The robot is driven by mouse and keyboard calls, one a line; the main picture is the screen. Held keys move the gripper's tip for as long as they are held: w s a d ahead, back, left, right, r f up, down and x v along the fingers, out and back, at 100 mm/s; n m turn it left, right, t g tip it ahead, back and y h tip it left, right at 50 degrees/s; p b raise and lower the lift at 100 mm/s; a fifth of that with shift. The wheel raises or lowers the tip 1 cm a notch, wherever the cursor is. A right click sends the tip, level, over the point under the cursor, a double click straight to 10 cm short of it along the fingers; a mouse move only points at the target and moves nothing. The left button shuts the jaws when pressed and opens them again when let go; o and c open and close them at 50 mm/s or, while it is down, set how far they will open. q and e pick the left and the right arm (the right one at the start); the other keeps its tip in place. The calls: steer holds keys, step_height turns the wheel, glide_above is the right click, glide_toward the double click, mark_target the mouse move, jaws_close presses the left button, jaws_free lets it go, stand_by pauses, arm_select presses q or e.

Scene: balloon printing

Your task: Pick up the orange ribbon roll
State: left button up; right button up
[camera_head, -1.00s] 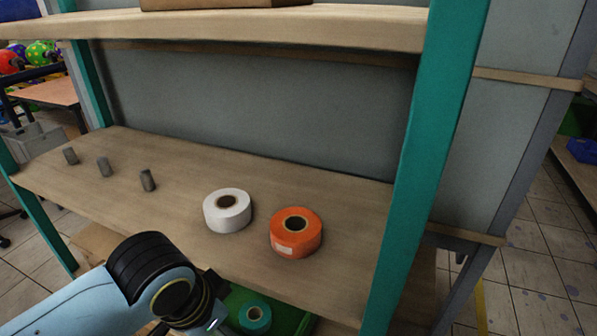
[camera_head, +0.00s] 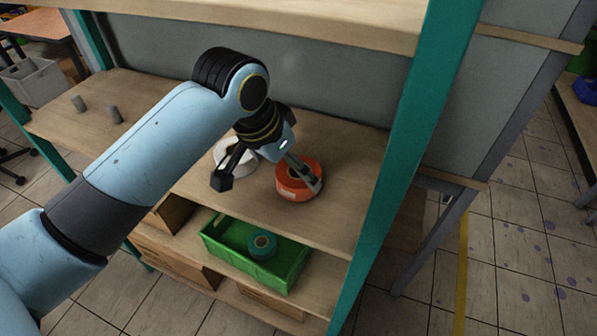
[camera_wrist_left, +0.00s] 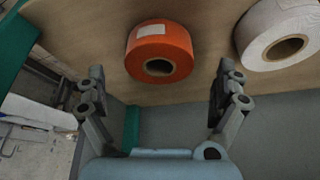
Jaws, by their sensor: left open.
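The orange ribbon roll (camera_head: 291,191) lies flat on the wooden shelf, partly covered by one finger of my left gripper (camera_head: 266,182). The gripper is open and empty. Its other finger shows in front of the white roll (camera_head: 246,172), which is partly hidden. In the left wrist view the orange roll (camera_wrist_left: 172,42), with a white label, is ahead of the open left gripper (camera_wrist_left: 161,75) and sideways between its fingertips, with a gap to each. The white roll (camera_wrist_left: 283,32) is to the right there, outside the fingers. My right gripper is out of view.
A green bin (camera_head: 285,278) holding a teal roll (camera_head: 262,245) stands on the lower shelf. Two grey cylinders stand at the left of the wooden shelf. A teal post (camera_head: 398,165) rises right of the orange roll, and an upper shelf (camera_head: 300,22) spans above.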

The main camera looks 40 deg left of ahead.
arm_select(q)
steer(key=shift+w+d+r, duration=0.1)
steer(key=shift+w, duration=0.35)
steer(key=x, duration=0.5)
steer(key=shift+p, duration=0.4)
steer(key=c, duration=1.1)
